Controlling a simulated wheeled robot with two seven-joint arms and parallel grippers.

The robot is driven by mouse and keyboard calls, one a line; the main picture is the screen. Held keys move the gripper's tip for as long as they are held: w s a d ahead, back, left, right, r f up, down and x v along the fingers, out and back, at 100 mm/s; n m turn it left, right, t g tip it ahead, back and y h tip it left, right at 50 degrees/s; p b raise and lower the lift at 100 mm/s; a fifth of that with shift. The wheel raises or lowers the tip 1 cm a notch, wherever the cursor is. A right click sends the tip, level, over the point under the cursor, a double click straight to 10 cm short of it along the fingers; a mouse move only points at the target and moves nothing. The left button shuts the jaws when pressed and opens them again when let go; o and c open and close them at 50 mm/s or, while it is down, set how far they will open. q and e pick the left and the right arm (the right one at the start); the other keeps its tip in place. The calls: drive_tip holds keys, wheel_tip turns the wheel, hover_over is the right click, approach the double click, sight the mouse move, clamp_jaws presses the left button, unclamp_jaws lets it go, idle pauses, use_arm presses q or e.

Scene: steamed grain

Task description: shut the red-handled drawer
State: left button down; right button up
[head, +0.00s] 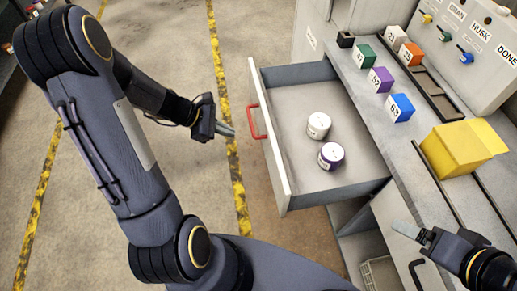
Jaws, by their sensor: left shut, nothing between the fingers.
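The red-handled drawer (283,165) is pulled well out of the grey bench. Its red handle (254,121) is on the white front panel, which faces left. Two round white-topped containers stand inside: a white one (318,125) and a purple-sided one (331,156). My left gripper (228,130) is shut and empty, a little left of the handle and apart from it in the picture. My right gripper (404,229) is at the lower right, near the bench front; whether its fingers are open or shut is unclear.
Numbered coloured blocks, including a blue one (398,108), stand on the bench top beside the drawer. A yellow box (462,149) is further right. A switch panel (470,50) stands behind. Floor left of the drawer, with yellow tape (236,180), is clear.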

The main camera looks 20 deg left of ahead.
use_arm(q)
wheel_tip(320, 180, down, 6)
drive_tip(key=a+n, duration=0.2)
drive_tip(key=n, duration=0.1)
approach(266, 148)
wheel_tip(266, 148, down, 3)
drive_tip(key=d, duration=0.1)
drive_tip(key=w+d, duration=0.1)
drive_tip(key=d, duration=0.2)
drive_tip(key=shift+w+f, duration=0.25)
drive_tip(key=shift+w, duration=0.05)
